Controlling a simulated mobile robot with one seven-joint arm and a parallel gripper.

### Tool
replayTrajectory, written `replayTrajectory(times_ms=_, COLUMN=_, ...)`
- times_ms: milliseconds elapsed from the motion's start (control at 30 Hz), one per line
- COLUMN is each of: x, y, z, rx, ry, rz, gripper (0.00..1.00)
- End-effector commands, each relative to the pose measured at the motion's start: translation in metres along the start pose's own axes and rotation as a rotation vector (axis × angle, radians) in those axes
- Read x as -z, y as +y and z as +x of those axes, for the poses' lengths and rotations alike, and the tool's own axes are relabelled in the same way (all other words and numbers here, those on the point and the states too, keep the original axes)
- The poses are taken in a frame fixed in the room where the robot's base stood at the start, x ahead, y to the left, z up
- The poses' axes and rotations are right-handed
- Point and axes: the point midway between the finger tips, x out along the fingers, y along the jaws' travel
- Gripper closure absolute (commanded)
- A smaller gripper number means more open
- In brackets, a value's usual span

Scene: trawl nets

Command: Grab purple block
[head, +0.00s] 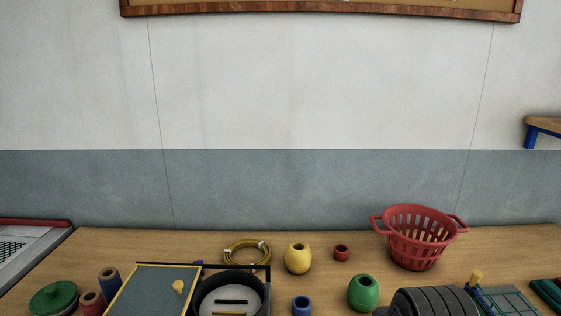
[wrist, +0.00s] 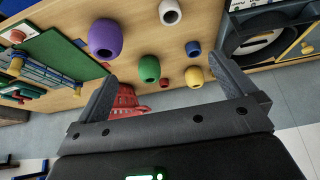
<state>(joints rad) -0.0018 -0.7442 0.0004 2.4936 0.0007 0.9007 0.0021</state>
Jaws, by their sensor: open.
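On the table stand a yellow float (head: 298,258), green float (head: 363,293), blue float (head: 301,305), red ring (head: 341,252) and red basket (head: 418,238). A framed tray (head: 150,290) and black pan (head: 229,295) are at front left. A white float (wrist: 170,12) shows in the wrist view.

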Motion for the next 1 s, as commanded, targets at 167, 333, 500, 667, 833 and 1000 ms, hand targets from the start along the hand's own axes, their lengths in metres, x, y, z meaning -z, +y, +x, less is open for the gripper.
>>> replayTrajectory(times_ms=167, x=-0.003, y=0.001, z=0.001, rx=-0.002, ry=0.0, rz=-0.001, gripper=0.04)
replayTrajectory(times_ms=333, x=-0.003, y=0.001, z=0.001, rx=-0.002, ry=0.0, rz=-0.001, gripper=0.17)
replayTrajectory(times_ms=500, x=-0.003, y=0.001, z=0.001, rx=-0.002, ry=0.0, rz=-0.001, gripper=0.31)
replayTrajectory(times_ms=667, x=-0.003, y=0.001, z=0.001, rx=-0.001, ry=0.0, rz=-0.001, gripper=0.43)
replayTrajectory(times_ms=833, x=-0.003, y=0.001, z=0.001, rx=-0.001, ry=0.0, rz=-0.001, gripper=0.43)
replayTrajectory(times_ms=1000, x=0.011, y=-0.002, z=-0.002, rx=0.003, ry=-0.007, rz=-0.005, gripper=0.43)
